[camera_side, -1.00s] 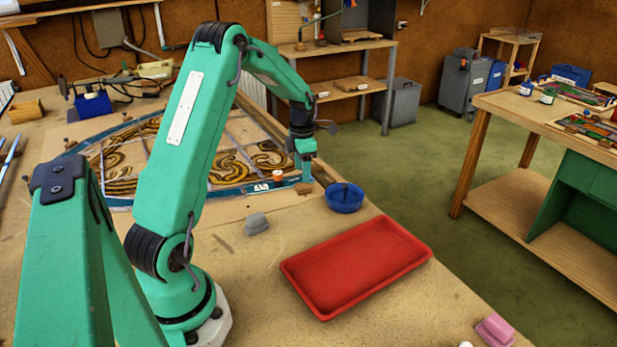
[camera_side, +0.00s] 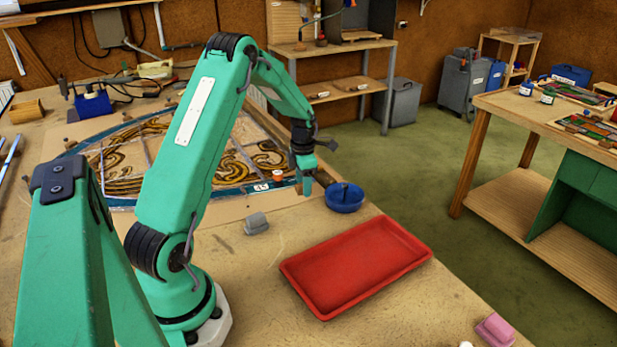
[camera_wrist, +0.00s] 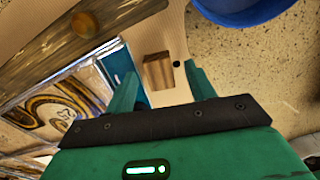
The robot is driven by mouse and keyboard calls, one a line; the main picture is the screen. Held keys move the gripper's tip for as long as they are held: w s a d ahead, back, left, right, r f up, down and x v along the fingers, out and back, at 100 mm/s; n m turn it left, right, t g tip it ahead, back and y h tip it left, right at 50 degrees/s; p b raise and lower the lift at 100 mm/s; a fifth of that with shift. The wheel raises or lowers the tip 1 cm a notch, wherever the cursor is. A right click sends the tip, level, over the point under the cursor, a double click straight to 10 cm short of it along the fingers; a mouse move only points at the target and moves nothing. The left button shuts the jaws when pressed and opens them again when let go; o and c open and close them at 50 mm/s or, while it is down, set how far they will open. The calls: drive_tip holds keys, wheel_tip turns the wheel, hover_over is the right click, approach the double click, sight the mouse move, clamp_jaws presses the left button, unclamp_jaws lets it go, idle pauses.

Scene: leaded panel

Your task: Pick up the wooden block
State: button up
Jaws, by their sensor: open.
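The wooden block (camera_wrist: 158,70) is small and brown and lies at the edge of the leaded panel (camera_wrist: 118,65), close to its blue border. My gripper (camera_wrist: 163,88) is open in the wrist view, with one green finger to each side and the block showing in the gap, a little beyond the fingertips. I cannot tell its height above the block. In the side view my gripper (camera_side: 305,187) points down at the panel's near right corner, and it hides most or all of the block there.
A blue bowl (camera_side: 344,198) stands just right of my gripper. A red tray (camera_side: 355,266) lies nearer, with a grey piece (camera_side: 256,223) to its left. The bench edge is close on the right.

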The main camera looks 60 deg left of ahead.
drive_tip(key=c, duration=1)
drive_tip(key=shift+r, duration=0.2)
drive_tip(key=shift+c, duration=0.2)
drive_tip(key=shift+r, duration=0.55)
drive_tip(key=r, duration=0.3)
drive_tip(key=shift+w+d+r, duration=0.1)
drive_tip(key=shift+d, duration=0.3)
drive_tip(key=d+r, duration=0.6)
drive_tip(key=d, duration=0.5)
drive_tip(key=shift+w+r, duration=0.2)
drive_tip(key=shift+w, duration=0.05)
drive_tip(key=shift+a, duration=0.1)
